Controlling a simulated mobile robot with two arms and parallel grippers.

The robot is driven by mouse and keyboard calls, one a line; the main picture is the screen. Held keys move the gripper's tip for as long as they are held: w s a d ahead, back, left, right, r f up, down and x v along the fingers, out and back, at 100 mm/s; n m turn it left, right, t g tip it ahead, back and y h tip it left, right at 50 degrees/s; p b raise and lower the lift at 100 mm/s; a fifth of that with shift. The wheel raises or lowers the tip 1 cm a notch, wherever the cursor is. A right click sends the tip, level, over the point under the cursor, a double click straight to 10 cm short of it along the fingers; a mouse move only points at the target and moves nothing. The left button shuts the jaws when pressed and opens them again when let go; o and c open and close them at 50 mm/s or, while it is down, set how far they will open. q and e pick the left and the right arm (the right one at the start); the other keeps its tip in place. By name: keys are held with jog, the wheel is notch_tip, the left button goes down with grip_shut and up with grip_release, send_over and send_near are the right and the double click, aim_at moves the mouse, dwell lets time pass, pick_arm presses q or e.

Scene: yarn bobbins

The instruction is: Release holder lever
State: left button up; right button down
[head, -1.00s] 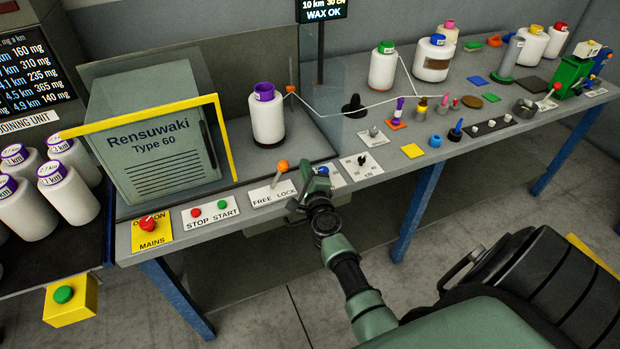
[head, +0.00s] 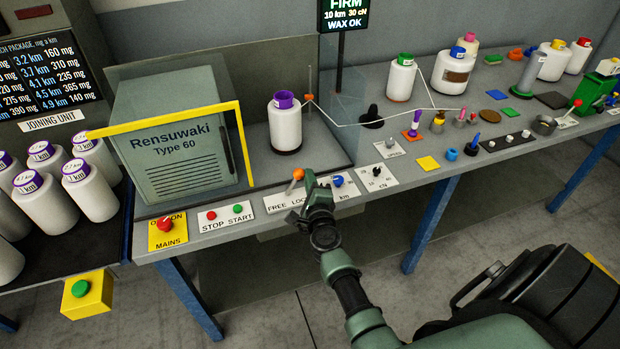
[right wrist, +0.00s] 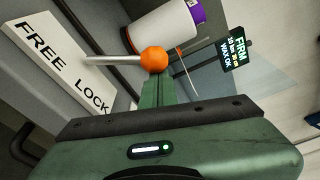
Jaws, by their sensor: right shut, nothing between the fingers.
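The holder lever is a thin metal rod with an orange ball knob (head: 298,174). It rises from a white plate (head: 285,201) marked FREE and LOCK at the bench's front edge. In the head view the rod leans a little to the right. My right gripper (head: 307,190) is shut and empty, close to the lever on its right side. In the right wrist view the orange knob (right wrist: 153,60) sits right at the tips of the shut green fingers (right wrist: 157,86); whether they touch cannot be told. Part of the plate is hidden behind my gripper. My left gripper is out of view.
A white bobbin with a purple top (head: 285,122) stands behind the lever. A clear panel (head: 338,110) stands behind. A yellow-framed grey machine (head: 178,135) is at left.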

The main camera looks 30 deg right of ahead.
jog(key=shift+a+r, duration=0.1)
jog(key=shift+a, duration=0.05)
jog(key=shift+w+a+r+n, duration=0.15)
jog(key=shift+a+r+n, duration=0.25)
jog(key=shift+n, duration=0.3)
jog(key=shift+w+a+r+n, duration=0.1)
jog(key=shift+a+r+n, duration=0.15)
jog(key=shift+a+n, duration=0.35)
jog(key=n, duration=0.1)
jog(key=a+n, duration=0.1)
jog(key=shift+w+a+r+n+t+h+p, duration=0.3)
jog(key=shift+a+r+n+t+p, duration=0.1)
jog(key=a+n, duration=0.2)
jog(key=shift+w+r+n+t, duration=0.1)
jog(key=shift+w+n+t, duration=0.1)
jog(key=shift+n+t, duration=0.15)
jog(key=shift+w+a+f+n+t, duration=0.1)
jog(key=shift+w+a+n+t, duration=0.1)
jog(key=shift+a+n, duration=0.7)
jog(key=shift+w+a+f+n+t, duration=0.15)
jog(key=shift+a+n, duration=0.35)
jog(key=shift+n, duration=0.65)
jog(key=shift+a, duration=0.1)
